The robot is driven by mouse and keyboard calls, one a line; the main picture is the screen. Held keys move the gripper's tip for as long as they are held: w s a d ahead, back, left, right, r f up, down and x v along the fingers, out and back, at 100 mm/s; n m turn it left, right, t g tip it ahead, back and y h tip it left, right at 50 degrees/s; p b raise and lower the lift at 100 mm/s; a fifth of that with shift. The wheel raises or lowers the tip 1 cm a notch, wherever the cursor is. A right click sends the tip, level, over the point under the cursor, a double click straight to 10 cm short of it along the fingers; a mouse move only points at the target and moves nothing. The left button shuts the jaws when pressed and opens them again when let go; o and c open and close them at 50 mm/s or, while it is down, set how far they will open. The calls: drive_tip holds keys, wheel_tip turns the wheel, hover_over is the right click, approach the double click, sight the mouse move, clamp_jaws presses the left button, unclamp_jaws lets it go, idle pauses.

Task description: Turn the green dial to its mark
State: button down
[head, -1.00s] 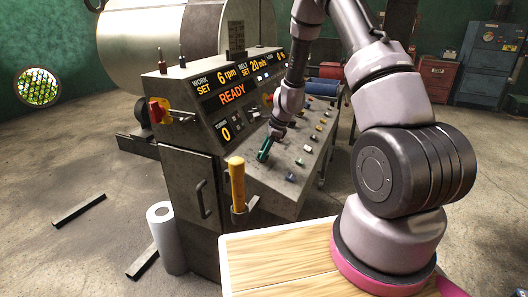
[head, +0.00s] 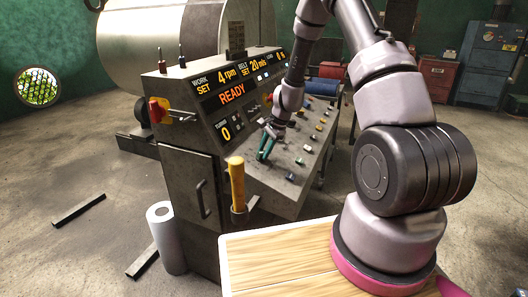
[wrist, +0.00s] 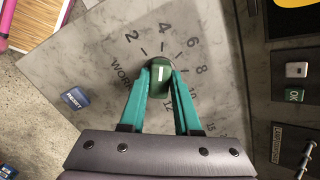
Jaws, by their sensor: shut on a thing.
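The green dial (wrist: 160,74) sits on the grey panel in the wrist view, inside a ring of numbers beginning 2, 4, 6, 8. Its white line points up, toward the 4 (wrist: 164,29). My gripper (wrist: 161,72) has its two teal fingers on either side of the dial, shut on it. In the head view my gripper (head: 263,156) reaches down to the sloping panel, and the dial is hard to make out there. The display (head: 228,75) reads WORK SET 4 rpm. No separate coloured mark stands out around the dial.
The console panel (head: 280,183) carries several other small knobs close to my gripper. A blue RESET button (wrist: 75,98) and a green OK button (wrist: 294,95) flank the dial. A yellow handle (head: 237,180) stands at the panel's front left.

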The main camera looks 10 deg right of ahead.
idle(0.3)
drive_tip(key=c, duration=0.6)
unclamp_jaws()
drive_tip(key=v, duration=1)
drive_tip(key=shift+s+d+r, duration=0.1)
drive_tip(key=shift+d+r, duration=0.05)
drive_tip(key=shift+r, duration=0.25)
